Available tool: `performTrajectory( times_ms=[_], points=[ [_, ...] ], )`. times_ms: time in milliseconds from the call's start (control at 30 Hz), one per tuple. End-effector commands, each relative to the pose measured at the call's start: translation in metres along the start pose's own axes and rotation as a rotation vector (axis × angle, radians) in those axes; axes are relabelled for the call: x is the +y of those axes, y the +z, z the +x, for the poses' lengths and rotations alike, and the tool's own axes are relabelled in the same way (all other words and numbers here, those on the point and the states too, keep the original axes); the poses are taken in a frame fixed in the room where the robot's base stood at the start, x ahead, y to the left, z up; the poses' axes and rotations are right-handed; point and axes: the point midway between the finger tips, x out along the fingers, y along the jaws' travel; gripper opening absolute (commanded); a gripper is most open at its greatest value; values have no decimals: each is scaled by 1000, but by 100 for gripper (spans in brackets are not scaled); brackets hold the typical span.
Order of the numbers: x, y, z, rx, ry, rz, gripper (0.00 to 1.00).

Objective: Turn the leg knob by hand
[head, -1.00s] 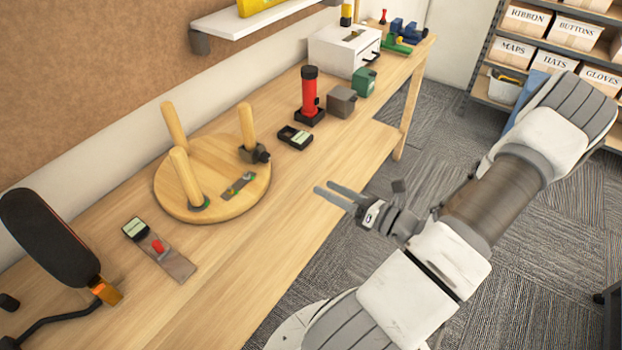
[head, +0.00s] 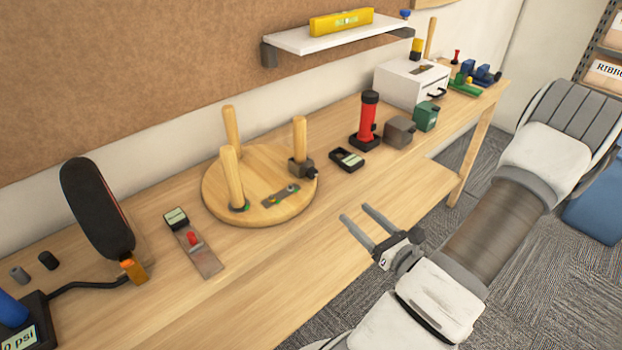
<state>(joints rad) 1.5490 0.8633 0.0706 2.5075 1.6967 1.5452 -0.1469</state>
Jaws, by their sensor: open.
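A round wooden stool top (head: 217,201) lies upside down on the workbench with three wooden legs pointing up. The right leg (head: 300,138) has a dark block with a small black knob (head: 312,173) at its base, on the side facing right. The front-left leg (head: 232,178) has a dark and green collar at its foot. My gripper (head: 356,222) is open and empty in front of the stool at the bench's front edge, to the right of and nearer than the knob.
A small black device (head: 347,159), a red cylinder (head: 368,120) and grey (head: 399,132) and green (head: 426,116) blocks stand right of the stool. A metal plate with a red knob (head: 205,255) and a dark upright pad (head: 97,208) are left. The bench's front middle is clear.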

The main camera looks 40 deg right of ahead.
Motion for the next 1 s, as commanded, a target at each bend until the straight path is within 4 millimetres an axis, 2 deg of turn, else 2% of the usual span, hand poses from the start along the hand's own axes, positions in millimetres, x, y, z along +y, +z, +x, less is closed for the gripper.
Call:
performTrajectory(
  times_ms=[600,800,1000],
  points=[
    [2,0,128,-1,5,2,67],
    [1,0,155,0,4,2,67],
    [1,0,165,0,2,3,67]
  ],
)
